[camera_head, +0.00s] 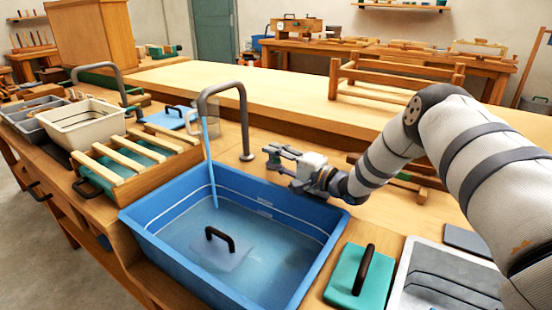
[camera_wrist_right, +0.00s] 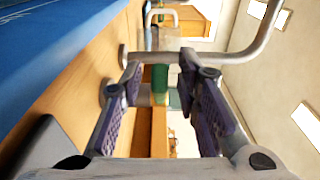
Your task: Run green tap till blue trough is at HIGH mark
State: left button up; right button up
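The blue trough (camera_head: 165,262) stands at the front of the bench with water in it. Two pale lines run around its inner wall near the top, with lettering too small to read. The water surface looks lower than the upper line. A grey curved tap (camera_head: 247,125) stands behind the trough, and a stream of water (camera_head: 211,165) falls from its spout. My right gripper (camera_head: 275,157) is open and empty, right of the tap's base. In the wrist view its fingers (camera_wrist_right: 165,90) are apart, with a green part (camera_wrist_right: 160,78) seen between them, apparently beyond. My left gripper is out of view.
A dark-handled plate (camera_head: 222,245) lies in the trough's water. A green block with a black handle (camera_head: 362,275) and a grey tray (camera_head: 440,285) stand to the right. A slatted rack (camera_head: 140,165) and pale basin (camera_head: 85,125) stand left. A second tap (camera_head: 100,68) stands farther back.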

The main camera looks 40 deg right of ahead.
jog(key=v, duration=1.2)
dwell(6.8)
